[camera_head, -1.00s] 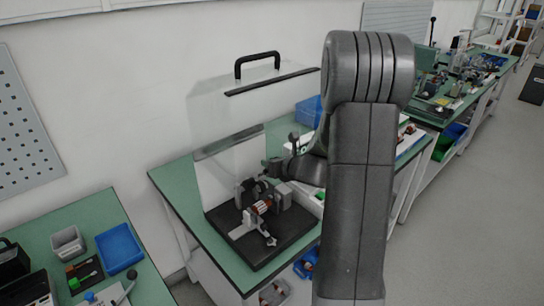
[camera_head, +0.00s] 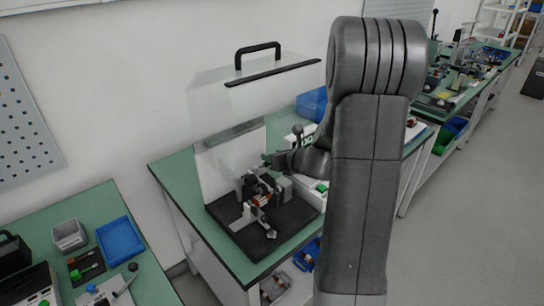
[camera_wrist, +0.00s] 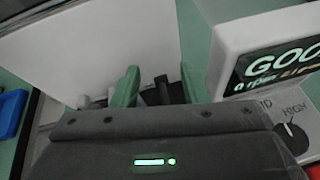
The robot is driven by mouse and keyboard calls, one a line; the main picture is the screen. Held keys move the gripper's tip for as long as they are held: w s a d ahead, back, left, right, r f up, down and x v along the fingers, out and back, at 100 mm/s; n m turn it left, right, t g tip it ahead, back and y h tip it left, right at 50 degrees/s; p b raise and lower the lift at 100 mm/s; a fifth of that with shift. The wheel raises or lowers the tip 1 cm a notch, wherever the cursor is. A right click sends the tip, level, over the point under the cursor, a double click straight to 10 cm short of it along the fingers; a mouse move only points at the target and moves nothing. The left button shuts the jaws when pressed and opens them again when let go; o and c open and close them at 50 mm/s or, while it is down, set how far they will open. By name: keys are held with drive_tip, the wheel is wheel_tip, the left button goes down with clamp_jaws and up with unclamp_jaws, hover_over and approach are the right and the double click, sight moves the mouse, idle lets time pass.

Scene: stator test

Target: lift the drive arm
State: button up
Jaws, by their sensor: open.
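The test fixture stands on a black base plate (camera_head: 253,239) on the green bench. It carries a stator with copper-coloured windings (camera_head: 262,201), grey brackets and a small pale handle-like part (camera_head: 270,232) at the front. I cannot tell for sure which part is the drive arm. My gripper (camera_head: 266,161) is just above the back of the fixture, coming in from the right. In the wrist view, my gripper (camera_wrist: 159,88) has its two green fingers apart. Dark fixture parts (camera_wrist: 163,93) show beyond and between them; contact cannot be told. My gripper body hides much of the fixture there.
A clear guard with a black handle (camera_head: 258,50) stands above and behind the fixture. A white tester (camera_wrist: 225,40) with a lit display and dial is close on the right. A blue bin (camera_head: 311,104) is behind. Another bench (camera_head: 75,215) with trays is at left.

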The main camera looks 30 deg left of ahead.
drive_tip(key=s+d+b, duration=0.1)
drive_tip(key=s+d, duration=0.4)
drive_tip(key=d, duration=0.5)
drive_tip(key=shift+s, duration=0.35)
drive_tip(key=w+a, duration=0.1)
drive_tip(key=a, duration=0.2)
drive_tip(key=w+a+p, duration=0.1)
drive_tip(key=w+a, duration=0.1)
drive_tip(key=a, duration=0.1)
drive_tip(key=w+a, duration=0.2)
drive_tip(key=a, duration=0.1)
drive_tip(key=shift+w+a, duration=0.25)
drive_tip(key=shift+a, duration=0.1)
drive_tip(key=shift+w+a+f+p, duration=0.15)
drive_tip(key=shift+w+a+p, duration=0.2)
drive_tip(key=shift+a, duration=0.25)
